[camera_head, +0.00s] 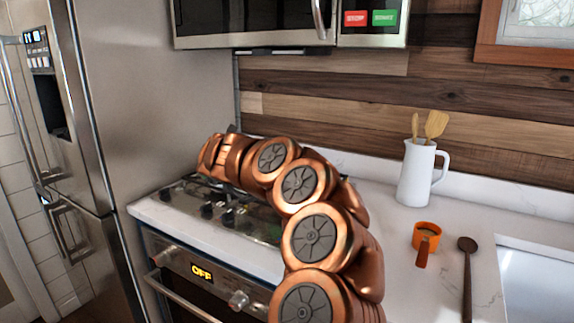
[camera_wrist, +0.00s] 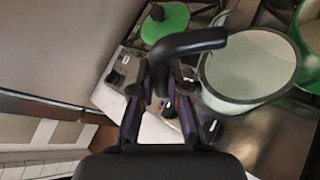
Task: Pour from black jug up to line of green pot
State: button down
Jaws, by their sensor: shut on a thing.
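My gripper (camera_wrist: 163,88) is shut on the black handle (camera_wrist: 190,42) of the jug in the wrist view. The jug's round body (camera_wrist: 250,68) extends right of the handle, with a thin rim and a pale inside. I cannot tell the liquid level in it. The green pot (camera_wrist: 309,32) is at the right edge, partly cut off and overlapped by the jug; its line cannot be made out. In the head view, my copper arm reaches over the stove and hides the gripper, jug and most of the pot area.
A green lid with a black knob (camera_wrist: 166,22) lies at the top of the wrist view. The stove (camera_head: 178,192) is beside the fridge (camera_head: 150,90). On the right counter are a white pitcher with utensils (camera_head: 415,175), an orange cup (camera_head: 427,236) and a dark spoon (camera_head: 467,270).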

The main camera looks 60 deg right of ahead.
jog(key=shift+s+d+r+m+t+y+p, duration=0.15)
jog(key=shift+s+d+r+m+p, duration=0.15)
jog(key=shift+r+p, duration=0.3)
jog(key=shift+s+d+r+m+t+y+p, duration=0.2)
jog(key=shift+s+d+r+p, duration=0.15)
jog(key=shift+r+p, duration=0.15)
jog(key=shift+s+d+r+p, duration=0.15)
jog(key=shift+d+p, duration=0.1)
jog(key=shift+p, duration=0.15)
jog(key=shift+s+d+r+m+p, duration=0.15)
jog(key=shift+s+r+m+p, duration=0.05)
jog(key=shift+m+p, duration=0.15)
jog(key=shift+s+d+r+m+t+y+p, duration=0.2)
jog(key=shift+r+p, duration=0.25)
jog(key=shift+p, duration=0.25)
jog(key=shift+s+d+r+m+t+y+p, duration=0.2)
jog(key=shift+r+p, duration=0.25)
jog(key=shift+p, duration=0.3)
jog(key=shift+s+d+r+m+t+y+p, duration=0.15)
jog(key=shift+r+m+p, duration=0.1)
jog(key=shift+r+p, duration=0.35)
jog(key=shift+d+p, duration=0.1)
jog(key=shift+p, duration=0.4)
jog(key=shift+s+d+r+m+p, duration=0.1)
jog(key=shift+r+m+p, duration=0.2)
jog(key=shift+r+p, duration=0.25)
